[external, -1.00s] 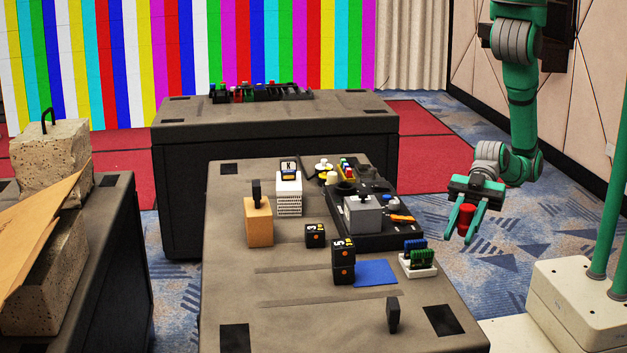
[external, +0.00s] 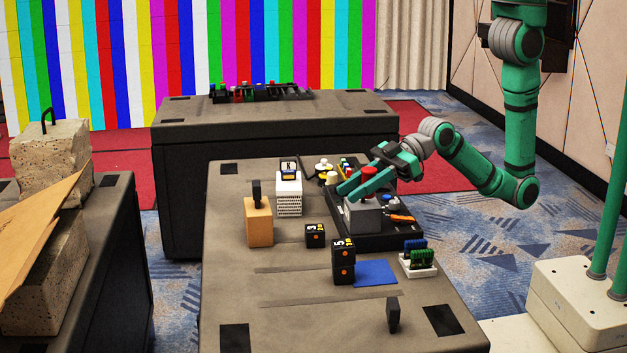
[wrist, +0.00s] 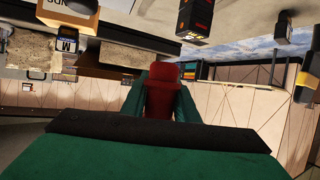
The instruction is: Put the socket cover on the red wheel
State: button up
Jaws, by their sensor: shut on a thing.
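My gripper (external: 352,193) is shut on a red rounded piece (external: 369,172). The piece also shows between the green fingers in the wrist view (wrist: 163,98). I cannot tell for certain whether this piece is the socket cover or the red wheel. No other piece is clearly a red wheel or a socket cover.
A wooden block (external: 259,227) with a black knob and a white stack (external: 289,198) stand left. Black numbered cubes (external: 343,266), a blue mat (external: 376,273) and a white holder (external: 418,264) with green and blue pieces are in front. The table's front left is clear.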

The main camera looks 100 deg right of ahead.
jog(key=w+d+r+m+h, duration=0.1)
jog(key=w+d+m+h, duration=0.25)
jog(key=d, duration=0.85)
jog(key=w+d+r+m+h, duration=0.2)
jog(key=w+d, duration=0.2)
jog(key=d, duration=0.7)
jog(key=s+d+f+m+h, duration=0.2)
jog(key=s+d, duration=0.1)
jog(key=d, duration=0.9)
jog(key=s+d+f+m+h, duration=0.15)
jog(key=s+d, duration=0.25)
jog(key=d, duration=0.8)
jog(key=shift+h, duration=0.5)
jog(key=f+x, duration=0.1)
jog(key=x, duration=0.4)
jog(key=s+d+f+x, duration=0.1)
jog(key=x, duration=0.9)
jog(key=shift+s+d+f, duration=0.2)
jog(key=shift+d+f, duration=0.1)
jog(key=shift+f, duration=0.2)
jog(key=shift+w+d+f, duration=0.2)
jog(key=shift+w+f, duration=0.25)
jog(key=shift+f, duration=1.8)
